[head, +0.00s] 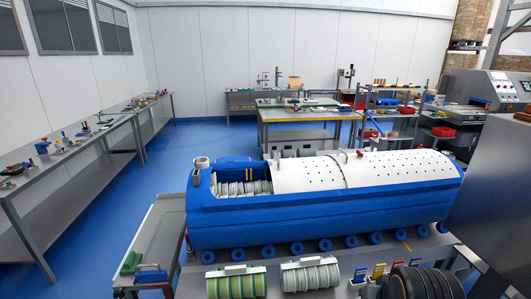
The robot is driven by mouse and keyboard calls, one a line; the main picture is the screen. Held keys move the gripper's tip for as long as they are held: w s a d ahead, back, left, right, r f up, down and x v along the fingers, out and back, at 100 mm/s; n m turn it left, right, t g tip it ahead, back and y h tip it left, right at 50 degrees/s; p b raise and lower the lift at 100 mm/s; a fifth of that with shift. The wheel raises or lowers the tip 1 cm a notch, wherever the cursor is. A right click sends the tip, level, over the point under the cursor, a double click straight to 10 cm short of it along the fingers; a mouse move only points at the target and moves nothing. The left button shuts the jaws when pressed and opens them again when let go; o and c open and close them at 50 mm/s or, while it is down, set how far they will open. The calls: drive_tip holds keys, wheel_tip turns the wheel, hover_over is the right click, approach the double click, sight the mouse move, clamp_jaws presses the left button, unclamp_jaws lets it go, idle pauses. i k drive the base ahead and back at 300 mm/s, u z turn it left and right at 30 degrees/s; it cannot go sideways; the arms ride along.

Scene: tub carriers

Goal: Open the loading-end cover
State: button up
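A long blue tub (320,220) stands in the middle of the head view. Two white perforated curved covers lie over its middle and right: a left one (310,174) and a right one (400,168). Both look shut. Left of the covers the tub is uncovered, and white ribbed rolls (240,188) with yellow strips show inside. A blue rounded piece (236,162) is behind that opening. I cannot tell which cover is the loading-end one. My gripper is not in view.
Green-white and white ribbed rolls (315,275) and black rings (425,283) lie in front of the tub. A grey tray table (160,235) stands at its left end. A large grey panel (495,190) fills the right edge. Blue floor (185,160) is clear at left.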

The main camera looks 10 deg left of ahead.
sight(299, 174)
drive_tip(key=u, duration=0.55)
drive_tip(key=i, duration=1)
